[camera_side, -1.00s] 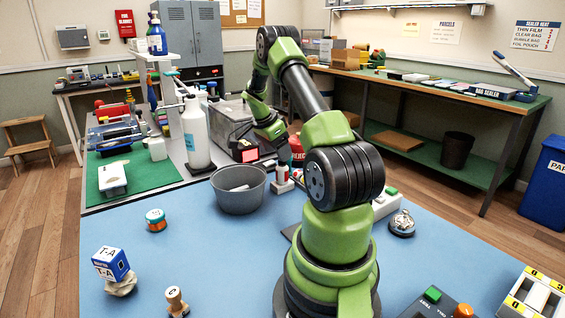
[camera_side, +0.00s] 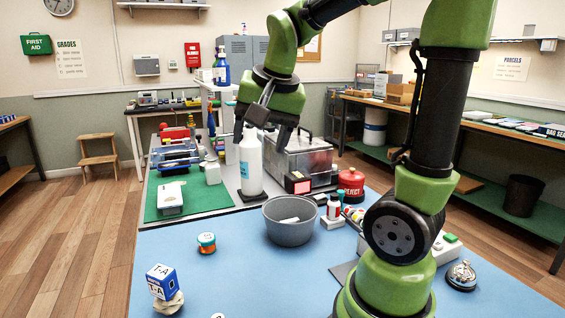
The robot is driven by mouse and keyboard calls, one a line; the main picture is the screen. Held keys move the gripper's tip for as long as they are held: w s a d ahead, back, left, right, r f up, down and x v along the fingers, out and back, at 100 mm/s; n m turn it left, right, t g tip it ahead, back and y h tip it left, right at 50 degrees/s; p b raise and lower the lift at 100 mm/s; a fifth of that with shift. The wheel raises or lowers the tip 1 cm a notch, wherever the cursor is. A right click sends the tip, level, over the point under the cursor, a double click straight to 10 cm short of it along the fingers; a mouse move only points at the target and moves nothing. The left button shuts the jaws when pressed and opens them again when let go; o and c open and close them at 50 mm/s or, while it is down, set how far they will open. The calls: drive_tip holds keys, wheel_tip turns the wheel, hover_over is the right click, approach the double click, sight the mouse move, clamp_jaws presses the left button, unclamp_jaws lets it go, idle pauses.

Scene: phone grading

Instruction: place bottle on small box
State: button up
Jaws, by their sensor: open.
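A tall white bottle (camera_side: 250,165) with a light blue label stands upright on a dark base on the grey bench. A small blue and white box (camera_side: 161,281) marked T-A sits tilted on a pale lump at the front left of the blue mat. A small white and red bottle (camera_side: 333,208) stands right of the grey bowl. My gripper (camera_side: 262,130) is open and points down at the top of the tall bottle, overlapping it in this view. I cannot tell whether the fingers touch the bottle or stand around it.
A grey bowl (camera_side: 290,221) stands on the blue mat (camera_side: 240,280), with a red REJECT canister (camera_side: 351,185) and a bell (camera_side: 461,275) farther right. A small orange and teal jar (camera_side: 207,242) stands left. A clear lidded bin (camera_side: 302,160) is behind my gripper.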

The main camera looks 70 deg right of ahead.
drive_tip(key=s+a+n+t+y, duration=0.3)
drive_tip(key=s+a+n, duration=0.5)
drive_tip(key=a, duration=0.3)
drive_tip(key=shift+s+a+n+y, duration=0.15)
drive_tip(key=shift+a+n+y, duration=0.15)
drive_tip(key=shift+n+y, duration=0.1)
drive_tip(key=shift+r, duration=0.1)
